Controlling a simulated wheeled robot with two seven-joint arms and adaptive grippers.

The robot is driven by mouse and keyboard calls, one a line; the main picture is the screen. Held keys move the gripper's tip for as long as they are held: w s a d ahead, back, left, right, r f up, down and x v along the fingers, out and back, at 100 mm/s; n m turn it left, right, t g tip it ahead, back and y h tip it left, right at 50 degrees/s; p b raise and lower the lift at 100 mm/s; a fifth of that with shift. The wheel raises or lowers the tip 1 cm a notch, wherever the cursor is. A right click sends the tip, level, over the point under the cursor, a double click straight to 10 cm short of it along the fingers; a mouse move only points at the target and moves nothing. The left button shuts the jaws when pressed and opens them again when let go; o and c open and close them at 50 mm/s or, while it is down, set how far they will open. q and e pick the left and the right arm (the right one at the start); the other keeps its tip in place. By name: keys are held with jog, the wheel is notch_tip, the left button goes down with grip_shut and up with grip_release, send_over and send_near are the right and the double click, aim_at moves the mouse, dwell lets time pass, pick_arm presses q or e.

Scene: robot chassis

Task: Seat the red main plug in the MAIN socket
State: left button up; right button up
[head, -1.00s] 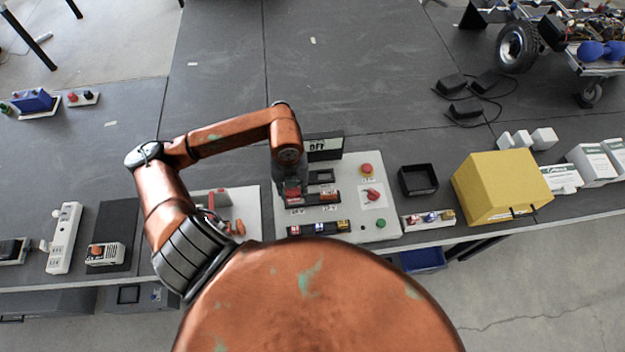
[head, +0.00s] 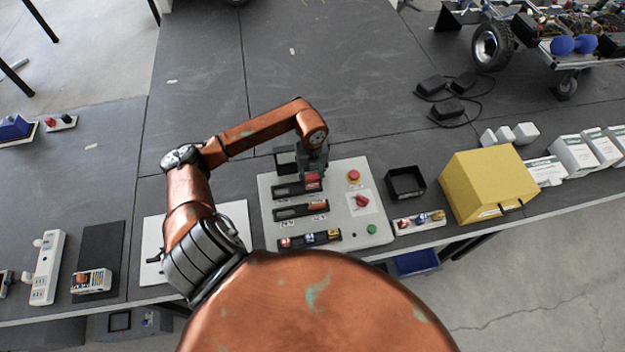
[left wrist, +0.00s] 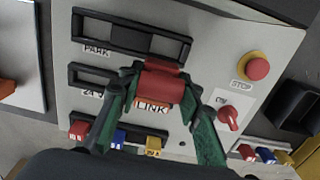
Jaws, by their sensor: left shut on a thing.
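My left gripper (head: 313,174) is shut on the red main plug (left wrist: 166,88), held between its green fingers. In the head view the red plug (head: 313,181) is over the right end of the panel's upper slot. In the left wrist view it overlaps the right part of the lower slot (left wrist: 92,76); I cannot tell its height. The upper slot (left wrist: 130,36), labelled PARK below its left end, looks empty. An orange piece (head: 317,206) sits in the lower slot. A LINK label shows below the held plug. I cannot read a MAIN label. My right gripper is not in view.
The light panel (head: 272,228) carries a red stop button (head: 353,175), red knob (head: 361,201), green button (head: 372,229) and a row of coloured plugs (head: 310,240). A black open box (head: 405,183) and yellow case (head: 487,185) stand right.

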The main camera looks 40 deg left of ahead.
aim_at(312, 175)
pick_arm(q)
jog(key=shift+w+a+f, duration=0.35)
jog(key=shift+w+f, duration=0.05)
jog(key=shift+f, duration=0.25)
jog(key=shift+w+a+f, duration=0.3)
jog(key=shift+w+f, duration=0.1)
jog(key=shift+f, duration=0.2)
jog(key=shift+f+p, duration=0.3)
jog(key=shift+f, duration=1.25)
jog(key=shift+f, duration=0.15)
jog(key=o, duration=1.2)
jog(key=shift+c, duration=0.2)
notch_tip(312, 175, up, 12)
jog(key=b, duration=0.1)
jog(key=shift+r, duration=0.2)
